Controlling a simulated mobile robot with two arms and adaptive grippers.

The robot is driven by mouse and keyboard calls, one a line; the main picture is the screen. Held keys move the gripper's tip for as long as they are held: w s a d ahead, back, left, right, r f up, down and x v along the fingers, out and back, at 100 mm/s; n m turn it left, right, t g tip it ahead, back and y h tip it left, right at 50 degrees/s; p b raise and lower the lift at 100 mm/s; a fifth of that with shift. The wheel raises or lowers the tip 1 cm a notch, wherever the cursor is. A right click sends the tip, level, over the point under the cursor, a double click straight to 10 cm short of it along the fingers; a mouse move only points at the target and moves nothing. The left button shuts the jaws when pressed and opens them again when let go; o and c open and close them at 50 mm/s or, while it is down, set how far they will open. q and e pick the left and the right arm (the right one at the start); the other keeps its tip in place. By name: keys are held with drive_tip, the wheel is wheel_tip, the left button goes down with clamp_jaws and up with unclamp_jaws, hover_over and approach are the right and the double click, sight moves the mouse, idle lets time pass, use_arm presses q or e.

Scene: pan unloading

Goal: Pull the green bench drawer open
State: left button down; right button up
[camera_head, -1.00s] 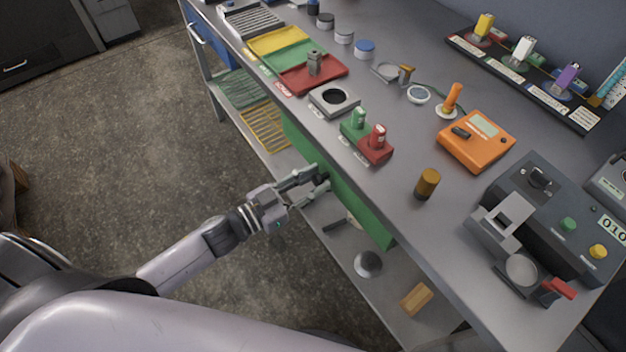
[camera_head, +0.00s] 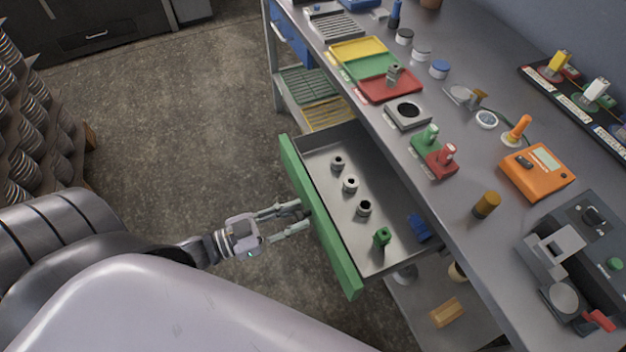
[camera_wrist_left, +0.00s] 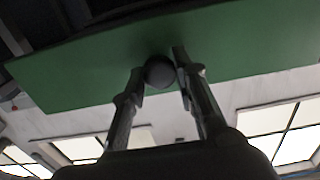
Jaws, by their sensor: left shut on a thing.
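The green bench drawer (camera_head: 325,235) stands well out from under the bench top in the head view. Its grey tray shows inside. My left gripper (camera_head: 304,217) is at the middle of the green front. In the left wrist view its two fingers are on either side of a round dark knob (camera_wrist_left: 159,72) on the green front (camera_wrist_left: 240,45). The gripper is shut on this knob. My right gripper is not in view.
The bench top (camera_head: 440,200) holds coloured trays and an orange device (camera_head: 538,171). Floor (camera_head: 190,130) left of the drawer is clear. Stacked coils (camera_head: 35,110) stand far left.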

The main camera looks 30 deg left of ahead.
use_arm(q)
drive_tip(key=shift+v, duration=1.4)
drive_tip(key=c, duration=1.3)
unclamp_jaws()
drive_tip(key=shift+s+a, duration=0.1)
drive_tip(key=v, duration=1.1)
drive_tip(key=shift+s+a, duration=0.25)
drive_tip(key=shift+s, duration=0.05)
